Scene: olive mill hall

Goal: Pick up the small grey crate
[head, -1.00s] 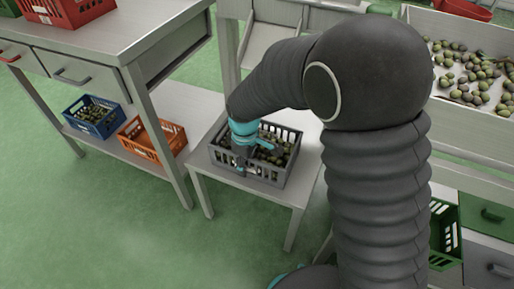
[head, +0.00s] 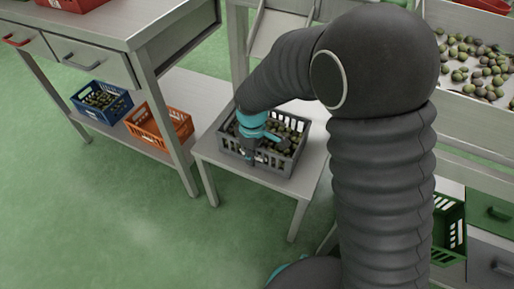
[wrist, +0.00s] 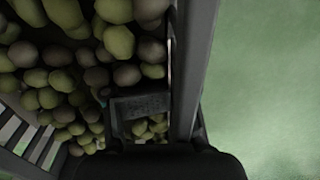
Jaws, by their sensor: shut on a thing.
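The small grey crate (head: 290,165) holds green and dark olives and sits on a low pale stand (head: 233,165) in the head view. My gripper (head: 254,160) reaches down at its near wall, toward the left part of that side. It is shut on the crate's wall. In the wrist view the crate's rim (wrist: 194,70) runs up the picture, with olives (wrist: 60,80) to its left and green floor to its right. The fingertips are mostly hidden in the wrist view. The crate looks level; I cannot tell whether it is clear of the stand.
A blue crate (head: 112,115) and an orange crate (head: 142,138) stand on the lower shelf at the left. A red crate (head: 72,4) is on the bench above. A green crate (head: 447,232) is at the right, below a tray of olives (head: 470,62). The floor in front is clear.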

